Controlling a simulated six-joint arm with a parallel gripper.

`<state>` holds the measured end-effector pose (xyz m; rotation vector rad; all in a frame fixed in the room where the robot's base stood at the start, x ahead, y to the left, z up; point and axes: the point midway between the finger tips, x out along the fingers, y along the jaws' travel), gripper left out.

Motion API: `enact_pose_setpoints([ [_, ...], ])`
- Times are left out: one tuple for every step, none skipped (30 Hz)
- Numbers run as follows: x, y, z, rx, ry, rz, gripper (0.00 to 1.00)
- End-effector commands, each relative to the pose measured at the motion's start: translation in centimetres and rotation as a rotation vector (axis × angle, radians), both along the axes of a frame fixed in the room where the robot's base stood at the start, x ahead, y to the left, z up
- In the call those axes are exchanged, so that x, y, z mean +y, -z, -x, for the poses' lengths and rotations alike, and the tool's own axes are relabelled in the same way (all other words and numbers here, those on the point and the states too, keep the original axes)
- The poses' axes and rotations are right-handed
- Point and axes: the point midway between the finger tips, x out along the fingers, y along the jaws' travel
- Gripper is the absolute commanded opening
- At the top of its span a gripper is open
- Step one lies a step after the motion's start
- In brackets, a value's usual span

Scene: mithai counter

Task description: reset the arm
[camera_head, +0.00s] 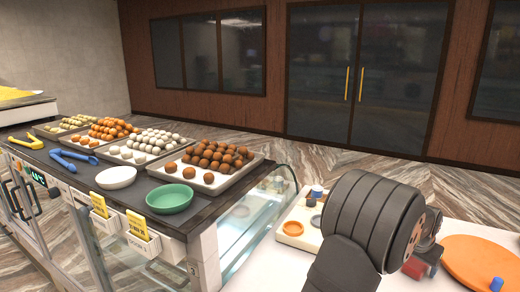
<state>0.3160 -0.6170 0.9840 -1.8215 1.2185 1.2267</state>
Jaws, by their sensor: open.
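My arm rises from the bottom right of the head view, with its thick dark ribbed joint close to the camera. My gripper (430,249) shows only in part past this joint, as small dark and grey parts. It is open, and I see nothing held in it. Its fingertips are hard to make out. It is above the white table, between a pale tray (290,239) and an orange round board (478,262).
On the counter at left are trays of sweets, the nearest with brown balls (215,157), a white bowl (116,177), a green bowl (169,198), blue tongs (74,158) and yellow tongs (27,141). A curved glass panel (262,215) edges the counter. A blue piece (496,284) is at bottom right.

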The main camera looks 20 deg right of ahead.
Motion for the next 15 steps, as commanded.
enact_pose_setpoints([
  [-0.1,-1.6,-0.1,-0.005,0.000,0.010,0.76],
  [-0.1,-1.9,0.0,-0.005,0.000,0.009,0.76],
  [-0.1,-2.4,0.0,-0.004,0.000,0.008,0.76],
  [-0.1,-2.7,0.0,-0.004,0.000,0.007,0.76],
  [-0.1,-2.9,0.0,-0.003,0.000,0.007,0.76],
  [-0.1,-3.2,0.0,-0.003,0.000,0.007,0.76],
  [-0.1,-3.4,0.0,-0.004,0.000,0.007,0.76],
  [-0.1,-3.5,0.0,-0.004,0.000,0.007,0.76],
  [-0.1,-3.7,0.0,-0.004,0.000,0.006,0.76],
  [-0.1,-3.7,0.0,-0.003,0.000,0.006,0.76],
  [-0.1,-3.8,0.0,-0.003,0.000,0.006,0.76],
  [0.0,-3.8,0.0,-0.002,0.000,0.006,0.76],
  [0.0,-3.8,0.0,-0.002,0.000,0.006,0.76],
  [0.0,-3.8,0.0,-0.002,0.000,0.006,0.76],
  [0.0,-3.8,0.0,-0.002,0.000,0.006,0.76],
])
